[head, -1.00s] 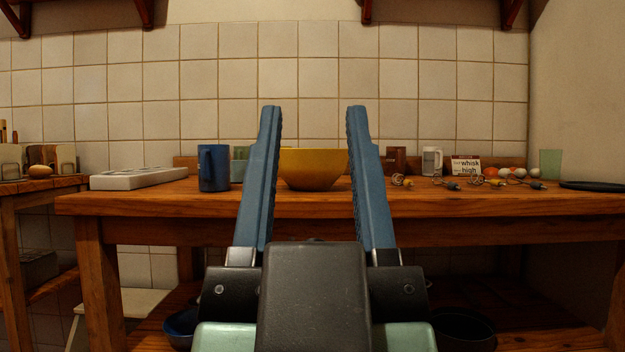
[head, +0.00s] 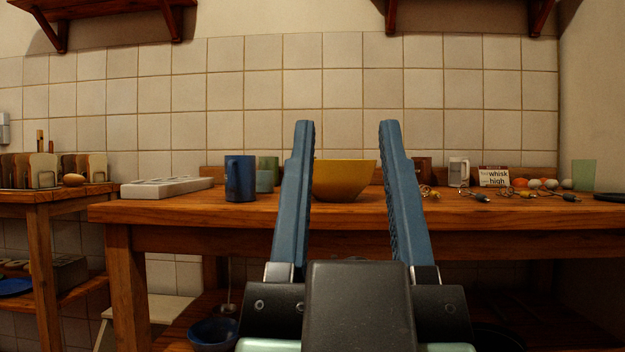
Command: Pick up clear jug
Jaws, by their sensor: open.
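The clear jug (head: 458,172) looks like a small pale see-through vessel with a handle. It stands upright toward the back of the wooden table, right of my gripper in the head view. My gripper (head: 345,125) is open and empty, its two blue fingers pointing forward and up. A yellow bowl (head: 345,180) shows between the fingers, farther back on the table. The gripper appears well apart from the jug.
A side table (head: 35,196) with bread stands left.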

